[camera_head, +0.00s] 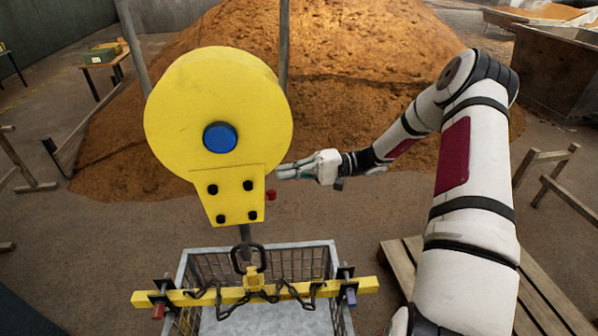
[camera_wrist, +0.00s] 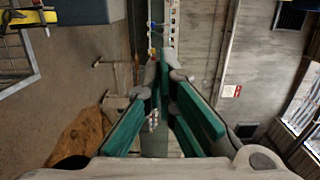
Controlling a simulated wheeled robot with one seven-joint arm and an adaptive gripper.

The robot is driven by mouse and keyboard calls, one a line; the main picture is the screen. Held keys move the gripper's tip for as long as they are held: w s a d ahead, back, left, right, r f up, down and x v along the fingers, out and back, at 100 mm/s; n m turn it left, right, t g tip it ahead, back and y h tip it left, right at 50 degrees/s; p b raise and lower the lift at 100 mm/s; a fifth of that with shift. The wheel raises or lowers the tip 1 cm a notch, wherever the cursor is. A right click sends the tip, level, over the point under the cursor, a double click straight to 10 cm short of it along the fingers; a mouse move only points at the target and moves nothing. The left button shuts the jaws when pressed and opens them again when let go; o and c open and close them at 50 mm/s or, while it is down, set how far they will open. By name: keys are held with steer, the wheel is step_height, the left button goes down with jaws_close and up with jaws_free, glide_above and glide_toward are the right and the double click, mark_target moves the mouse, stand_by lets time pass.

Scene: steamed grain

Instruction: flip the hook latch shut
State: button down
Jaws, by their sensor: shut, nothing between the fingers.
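A yellow hoist block (camera_head: 218,120) with a blue centre cap hangs in the middle left of the head view. A small red knob (camera_head: 271,195) sticks out at its lower right side; I cannot tell whether it belongs to the latch. Below the block, a dark hook shank (camera_head: 245,234) meets a black ring (camera_head: 247,259) on the yellow spreader beam (camera_head: 204,296). The latch itself is too small to make out. My gripper (camera_head: 281,172) is shut and empty, just right of the block's lower part and above the red knob. Its green fingers (camera_wrist: 165,66) meet in the wrist view.
A wire-mesh crate (camera_head: 334,262) stands under the beam, with chains (camera_head: 296,296) hanging between. A wooden pallet (camera_head: 533,290) lies at the lower right. A large grain heap (camera_head: 345,70) fills the background. Open floor lies right of the block.

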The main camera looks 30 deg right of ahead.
steer(key=s+a, duration=0.2)
steer(key=a+p, duration=0.1)
steer(key=a, duration=0.1)
steer(key=shift+s+a, duration=0.1)
steer(key=shift+s, duration=0.3)
steer(key=shift+s, duration=0.15)
steer(key=shift+s+d, duration=0.2)
steer(key=shift+s, duration=0.05)
